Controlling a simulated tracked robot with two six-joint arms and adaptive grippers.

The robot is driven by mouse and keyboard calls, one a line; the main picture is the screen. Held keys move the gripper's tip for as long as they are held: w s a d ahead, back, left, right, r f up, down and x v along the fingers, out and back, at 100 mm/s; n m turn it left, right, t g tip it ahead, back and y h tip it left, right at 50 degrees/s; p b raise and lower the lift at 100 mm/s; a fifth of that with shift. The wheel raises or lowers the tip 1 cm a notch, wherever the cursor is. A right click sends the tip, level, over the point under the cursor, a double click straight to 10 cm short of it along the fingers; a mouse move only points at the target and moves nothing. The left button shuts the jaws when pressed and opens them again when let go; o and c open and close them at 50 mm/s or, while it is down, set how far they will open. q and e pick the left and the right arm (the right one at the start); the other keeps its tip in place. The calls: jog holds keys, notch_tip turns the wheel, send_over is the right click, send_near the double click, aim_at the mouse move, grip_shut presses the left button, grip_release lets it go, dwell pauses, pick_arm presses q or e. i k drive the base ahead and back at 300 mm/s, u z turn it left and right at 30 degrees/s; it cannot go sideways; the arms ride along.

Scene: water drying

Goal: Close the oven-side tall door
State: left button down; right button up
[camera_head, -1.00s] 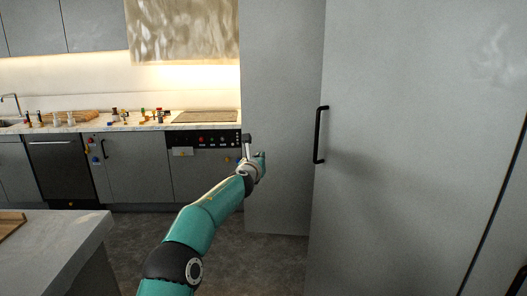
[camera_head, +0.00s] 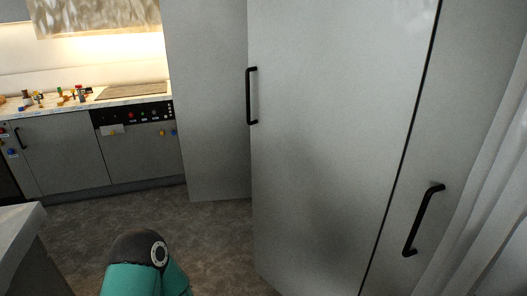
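A tall grey door (camera_head: 330,150) fills the middle of the view. Its black bar handle (camera_head: 250,96) is upright at its left edge, on the side toward the oven front (camera_head: 140,152). The lower left edge of the door reaches well below the foot of the grey panel (camera_head: 207,100) behind it, so the door seems to stand out from that panel. How far it is ajar I cannot tell. Neither of my grippers is in view; only a teal arm link of mine shows at the bottom left, apart from the door in the picture.
A second tall grey front with a slanted black handle (camera_head: 424,220) is at the right, beside a pale curtain (camera_head: 490,170). A counter corner (camera_head: 18,225) is at the lower left. Small items lie on the back worktop (camera_head: 85,103). The floor (camera_head: 215,235) between is clear.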

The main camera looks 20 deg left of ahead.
aim_at(334, 87)
jog(key=z, duration=0.1)
jog(key=k, duration=0.35)
jog(key=u, duration=0.7)
jog(key=i, duration=1.3)
